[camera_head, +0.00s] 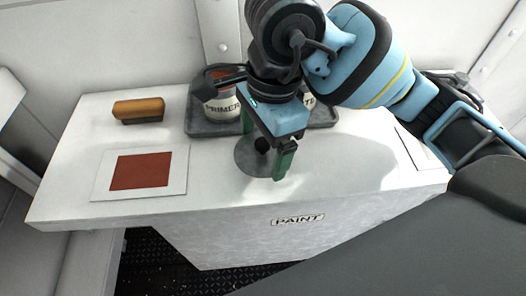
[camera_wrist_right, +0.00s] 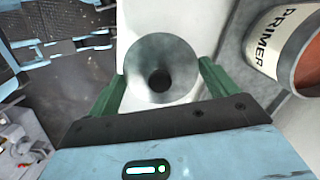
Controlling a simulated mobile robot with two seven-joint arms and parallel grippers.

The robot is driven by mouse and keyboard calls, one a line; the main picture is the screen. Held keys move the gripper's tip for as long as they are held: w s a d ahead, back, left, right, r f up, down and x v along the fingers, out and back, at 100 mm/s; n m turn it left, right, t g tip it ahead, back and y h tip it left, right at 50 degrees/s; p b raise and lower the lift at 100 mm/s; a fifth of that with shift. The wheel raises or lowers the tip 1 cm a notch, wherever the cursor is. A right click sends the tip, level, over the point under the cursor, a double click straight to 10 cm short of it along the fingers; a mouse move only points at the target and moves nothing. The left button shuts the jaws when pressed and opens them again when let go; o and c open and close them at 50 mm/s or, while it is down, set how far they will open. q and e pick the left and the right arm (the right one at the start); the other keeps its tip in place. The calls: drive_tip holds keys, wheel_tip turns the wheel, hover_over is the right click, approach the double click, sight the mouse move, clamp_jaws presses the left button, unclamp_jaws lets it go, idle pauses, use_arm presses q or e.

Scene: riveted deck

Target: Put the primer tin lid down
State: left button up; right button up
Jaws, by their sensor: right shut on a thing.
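The primer tin lid is a round grey disc (camera_head: 248,163) with a dark knob in its middle. In the right wrist view the lid (camera_wrist_right: 161,50) shows face-on between the green fingers. My right gripper (camera_head: 267,144) is shut on the lid, with one finger on each side of it, over the front middle of the white counter (camera_head: 215,178). I cannot tell whether the lid touches the counter. The primer tin (camera_head: 222,106), labelled PRIMER, stands behind and to the left; the wrist view shows the tin (camera_wrist_right: 268,42) with a red-brown top. My left gripper is out of view.
A dark grey tray (camera_head: 200,127) bears the primer tin and another labelled tin (camera_head: 309,99), partly hidden by my arm. A brown-orange block (camera_head: 138,108) and a white card with a red-brown square (camera_head: 140,171) lie at left. Bare counter lies between card and lid.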

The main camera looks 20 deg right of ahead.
sight(263, 154)
wheel_tip(263, 154, down, 4)
drive_tip(key=shift+r, duration=0.25)
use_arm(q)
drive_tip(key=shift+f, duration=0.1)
use_arm(e)
drive_tip(key=shift+f, duration=0.2)
drive_tip(key=o, duration=0.8)
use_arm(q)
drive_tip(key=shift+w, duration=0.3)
use_arm(e)
drive_tip(key=shift+r, duration=0.2)
drive_tip(key=shift+r, duration=0.3)
use_arm(q)
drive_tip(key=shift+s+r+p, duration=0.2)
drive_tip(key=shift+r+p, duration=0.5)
drive_tip(key=shift+p, duration=0.05)
use_arm(e)
wheel_tip(263, 154, up, 11)
drive_tip(key=d, duration=0.1)
drive_tip(key=shift+d+r, duration=0.2)
drive_tip(key=shift+d, duration=0.05)
